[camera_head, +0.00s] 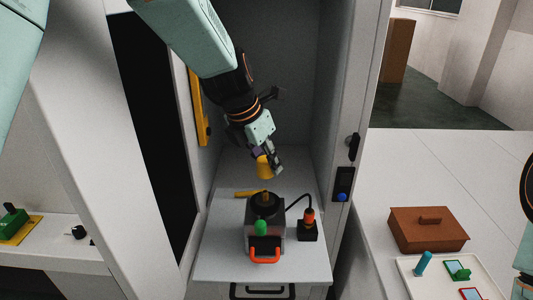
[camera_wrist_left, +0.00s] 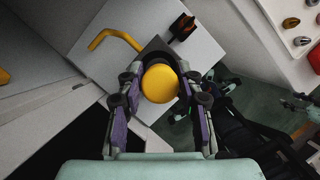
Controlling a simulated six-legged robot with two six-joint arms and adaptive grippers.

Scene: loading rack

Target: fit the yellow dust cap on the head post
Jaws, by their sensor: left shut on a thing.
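My left gripper (camera_head: 270,166) is shut on the yellow dust cap (camera_head: 264,167), above and slightly behind the grey device (camera_head: 262,238). In the left wrist view the cap (camera_wrist_left: 160,83) sits between the two fingers (camera_wrist_left: 160,95). The device has a dark round top (camera_head: 264,204) with a short brownish post (camera_head: 266,196) standing on it, which looks like the head post. The cap is apart from the post. In the wrist view the cap hides the post.
The device stands on a pale shelf (camera_head: 218,262) inside a grey cabinet; the walls are close on both sides. A yellow bent bar (camera_wrist_left: 112,38) lies behind it. A brown box (camera_head: 428,229) is on the right table.

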